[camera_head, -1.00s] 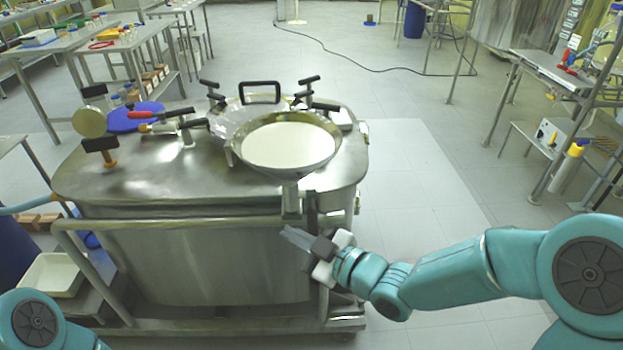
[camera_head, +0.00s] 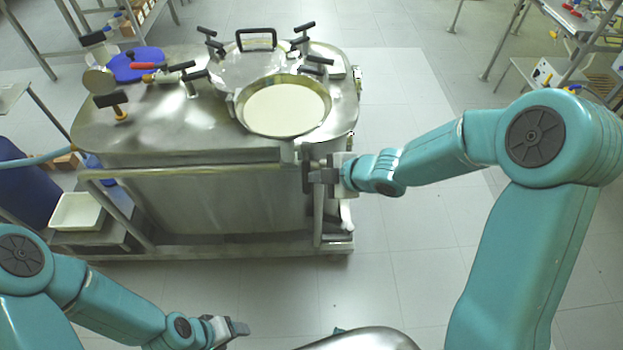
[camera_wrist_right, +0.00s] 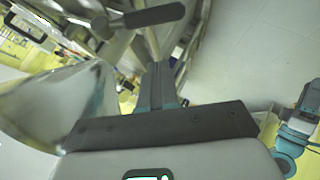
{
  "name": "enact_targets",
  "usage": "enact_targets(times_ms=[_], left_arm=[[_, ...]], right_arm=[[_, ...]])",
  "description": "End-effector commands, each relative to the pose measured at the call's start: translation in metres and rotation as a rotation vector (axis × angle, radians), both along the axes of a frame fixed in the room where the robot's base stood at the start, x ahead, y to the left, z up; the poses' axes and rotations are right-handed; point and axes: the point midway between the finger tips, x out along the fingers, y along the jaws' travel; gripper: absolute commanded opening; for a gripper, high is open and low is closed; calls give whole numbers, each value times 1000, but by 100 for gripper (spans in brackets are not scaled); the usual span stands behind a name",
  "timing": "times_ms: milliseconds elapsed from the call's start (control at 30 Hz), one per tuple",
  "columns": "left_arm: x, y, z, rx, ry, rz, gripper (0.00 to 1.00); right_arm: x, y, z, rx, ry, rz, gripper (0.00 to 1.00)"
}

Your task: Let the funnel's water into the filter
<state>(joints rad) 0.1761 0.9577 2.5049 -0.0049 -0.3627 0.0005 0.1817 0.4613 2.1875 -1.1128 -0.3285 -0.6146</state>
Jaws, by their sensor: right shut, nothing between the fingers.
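The funnel (camera_head: 240,104) is a round steel bowl with a pale, even surface inside, at the front right of the steel vessel's lid (camera_head: 150,125). Its short stem (camera_head: 289,155) drops at the vessel's front edge. Its shiny cone (camera_wrist_right: 60,105) fills the left of the right wrist view. My right gripper (camera_head: 309,177) is shut and empty, just right of and below the stem. Its fingers (camera_wrist_right: 160,85) point toward a dark bar handle (camera_wrist_right: 153,16) in the wrist view. My left gripper (camera_head: 240,328) hangs low in front of the vessel, apart from it. I cannot make out a filter.
The vessel's front rail (camera_head: 190,171) runs below the lid. Black-handled clamps and valves (camera_head: 187,70) and a blue round lid (camera_head: 136,64) are on top. A white tray (camera_head: 77,212) is at lower left. The floor (camera_head: 420,240) right of the vessel is open.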

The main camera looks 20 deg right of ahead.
Motion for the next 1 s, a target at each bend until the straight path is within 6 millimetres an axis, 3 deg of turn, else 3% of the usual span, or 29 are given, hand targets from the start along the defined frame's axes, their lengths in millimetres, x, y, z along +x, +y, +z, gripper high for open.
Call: enact_targets(times_ms=[33, 167, 400, 1000], left_arm=[[0, 0, -6, 0, 0, 0, 64], [0, 0, -10, 0, 0, 0, 64], [0, 0, -1, 0, -1, 0, 64], [0, 0, -9, 0, -1, 0, 64]], right_arm=[[7, 7, -12, 1, 2, 4, 0], [23, 18, -27, 2, 1, 3, 0], [38, 5, -48, 2, 1, 3, 0], [42, 3, -57, -2, -15, 4, 0]])
